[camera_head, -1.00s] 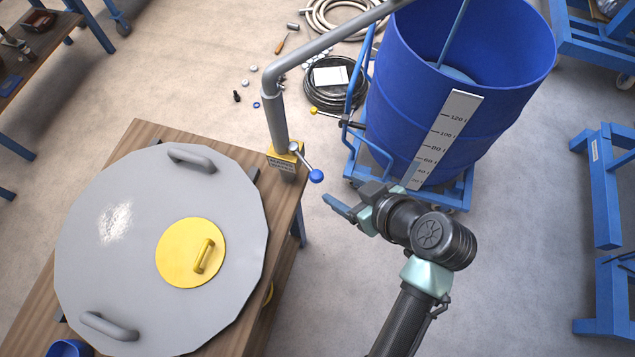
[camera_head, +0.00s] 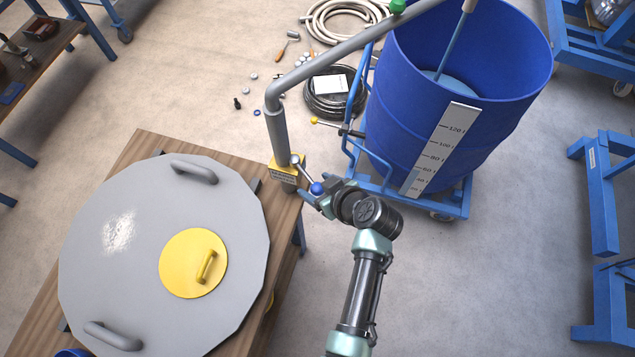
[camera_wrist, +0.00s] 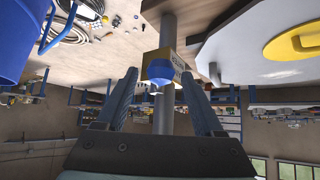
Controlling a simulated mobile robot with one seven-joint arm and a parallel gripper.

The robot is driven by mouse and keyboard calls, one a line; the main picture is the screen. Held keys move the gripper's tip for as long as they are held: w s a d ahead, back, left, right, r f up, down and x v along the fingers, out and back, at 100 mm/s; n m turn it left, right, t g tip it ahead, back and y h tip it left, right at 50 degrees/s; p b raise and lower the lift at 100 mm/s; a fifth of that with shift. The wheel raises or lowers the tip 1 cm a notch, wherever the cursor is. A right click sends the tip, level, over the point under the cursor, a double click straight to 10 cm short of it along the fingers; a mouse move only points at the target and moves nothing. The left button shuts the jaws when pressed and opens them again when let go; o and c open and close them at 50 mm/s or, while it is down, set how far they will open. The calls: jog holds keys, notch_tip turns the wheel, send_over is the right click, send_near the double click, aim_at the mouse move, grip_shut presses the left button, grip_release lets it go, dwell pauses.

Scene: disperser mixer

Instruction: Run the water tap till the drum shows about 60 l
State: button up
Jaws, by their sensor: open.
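The water tap is a grey standpipe (camera_head: 277,125) on a yellow block (camera_head: 287,168) at the bench edge, with a short lever ending in a blue ball knob (camera_head: 317,188). Its long arm runs up towards the blue drum (camera_head: 405,120). The drum bears a white scale (camera_head: 441,150) marked up to 120 l. A pale blue strip (camera_head: 413,181) shows at its lower end, its top near the 60 mark; I cannot read it exactly. My gripper (camera_head: 312,194) is open at the knob; the wrist view shows the knob (camera_wrist: 160,75) between the fingers.
A large grey lid (camera_head: 120,240) with a yellow hatch (camera_head: 185,275) covers much of the wooden bench (camera_head: 150,145). The drum stands on a blue trolley (camera_head: 455,205). Coiled hoses (camera_head: 335,92) and small loose parts lie on the floor behind. Blue stands (camera_head: 600,200) are at right.

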jog(key=shift+c, duration=0.2)
grip_shut()
dwell(1.3)
